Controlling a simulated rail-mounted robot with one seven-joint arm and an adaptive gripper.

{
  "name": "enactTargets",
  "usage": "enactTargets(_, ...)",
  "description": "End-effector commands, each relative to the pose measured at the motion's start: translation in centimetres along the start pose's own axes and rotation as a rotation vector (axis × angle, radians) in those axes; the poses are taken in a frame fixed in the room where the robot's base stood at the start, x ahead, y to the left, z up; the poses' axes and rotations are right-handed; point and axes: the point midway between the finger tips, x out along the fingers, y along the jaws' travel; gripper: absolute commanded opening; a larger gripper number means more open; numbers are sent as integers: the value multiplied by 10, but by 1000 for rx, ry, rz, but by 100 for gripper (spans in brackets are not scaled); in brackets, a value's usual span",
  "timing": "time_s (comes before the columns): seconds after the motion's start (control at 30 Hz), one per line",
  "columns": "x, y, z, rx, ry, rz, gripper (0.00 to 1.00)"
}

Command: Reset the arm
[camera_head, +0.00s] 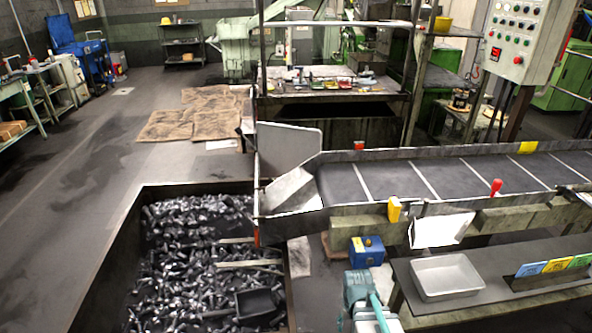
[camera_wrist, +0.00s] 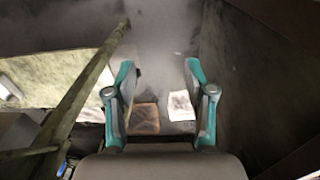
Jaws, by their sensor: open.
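My gripper (camera_wrist: 159,72) is open in the wrist view, with its two teal and grey fingers apart and nothing between them. Below the fingers I see grey floor, a brown patch (camera_wrist: 146,118) and a white sheet (camera_wrist: 181,105). In the head view, a teal and white part of my arm shows at the bottom, left of the side table. I cannot make out the fingers there.
A conveyor (camera_head: 430,178) with light cross strips runs to the right. Its chute (camera_head: 293,190) stands by a bin (camera_head: 120,245) of metal bolts. A side table (camera_head: 480,296) holds a grey tray (camera_head: 446,277). A blue box (camera_head: 367,252) sits beneath the conveyor. Open floor lies left.

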Motion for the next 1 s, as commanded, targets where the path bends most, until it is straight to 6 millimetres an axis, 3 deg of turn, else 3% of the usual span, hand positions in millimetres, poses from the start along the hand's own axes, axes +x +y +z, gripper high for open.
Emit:
enactTargets(0.03, 1, 2, 5, 70, -10, -38, 54)
enactTargets(0.27, 40, -4, 40, 60, -97, -37, 54)
enactTargets(0.47, 78, -8, 84, 56, -194, -38, 54)
enactTargets(0.8, 153, -17, 207, 50, -435, -44, 54)
enactTargets(1.0, 177, -22, 269, 48, -549, -47, 54)
